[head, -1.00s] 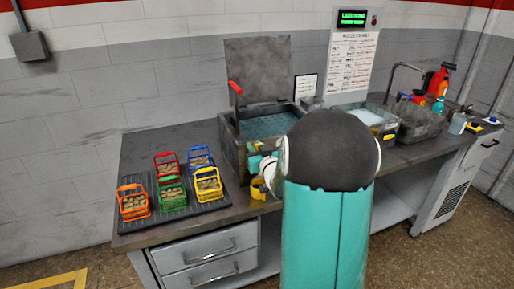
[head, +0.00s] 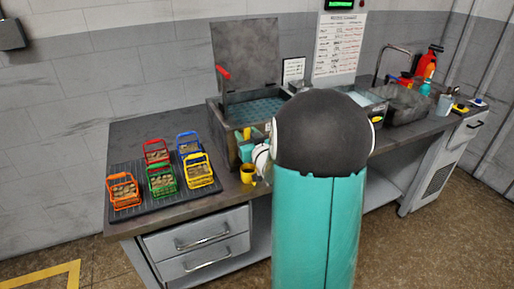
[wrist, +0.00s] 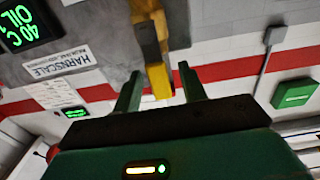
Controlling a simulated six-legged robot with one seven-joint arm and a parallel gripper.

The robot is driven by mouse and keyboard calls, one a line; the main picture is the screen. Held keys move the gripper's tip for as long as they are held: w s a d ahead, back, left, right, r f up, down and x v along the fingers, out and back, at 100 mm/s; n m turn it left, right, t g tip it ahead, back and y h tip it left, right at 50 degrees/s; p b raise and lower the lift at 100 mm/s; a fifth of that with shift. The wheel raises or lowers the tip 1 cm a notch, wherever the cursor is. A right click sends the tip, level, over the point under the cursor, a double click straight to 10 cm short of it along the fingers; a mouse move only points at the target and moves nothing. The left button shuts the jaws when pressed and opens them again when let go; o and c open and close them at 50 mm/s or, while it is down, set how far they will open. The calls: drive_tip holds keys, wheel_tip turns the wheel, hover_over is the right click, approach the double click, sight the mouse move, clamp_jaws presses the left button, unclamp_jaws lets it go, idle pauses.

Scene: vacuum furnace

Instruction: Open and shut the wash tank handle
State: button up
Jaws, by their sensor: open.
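The wash tank (head: 222,125) is a grey box with bluish liquid inside. Its grey lid (head: 246,52) stands raised at the back, with a red grip (head: 223,72) at its left edge. In the wrist view, a yellow handle (wrist: 160,82) hangs from a grey housing. My gripper (wrist: 161,72) is open, its two dark green fingers on either side of the yellow handle, with gaps showing. Whether the fingers reach its depth is unclear. In the head view my arm hides the fingers and part of the tank front. A yellow piece (head: 248,174) shows beside my wrist.
A dark rack (head: 128,208) with several coloured baskets lies left on the bench. A sink (head: 400,106), a tap (head: 392,60) and bottles stand right. Drawers (head: 195,243) are below the bench. A lit oil display (wrist: 28,25) shows in the wrist view.

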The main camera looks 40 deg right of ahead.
drive_tip(key=v, duration=1.1)
drive_tip(key=shift+s+a, duration=0.2)
drive_tip(key=shift+s, duration=0.1)
drive_tip(key=a+r+g+y, duration=0.1)
drive_tip(key=a+r+g, duration=0.15)
drive_tip(key=a, duration=0.45)
drive_tip(key=a+r+g, duration=0.1)
drive_tip(key=a+g, duration=0.3)
drive_tip(key=a, duration=0.3)
drive_tip(key=s+a+n+g+y, duration=0.3)
drive_tip(key=s+a+g+y, duration=0.1)
drive_tip(key=s+a, duration=1)
drive_tip(key=shift+a+g, duration=0.45)
drive_tip(key=shift+g, duration=0.2)
drive_tip(key=shift+d, duration=0.1)
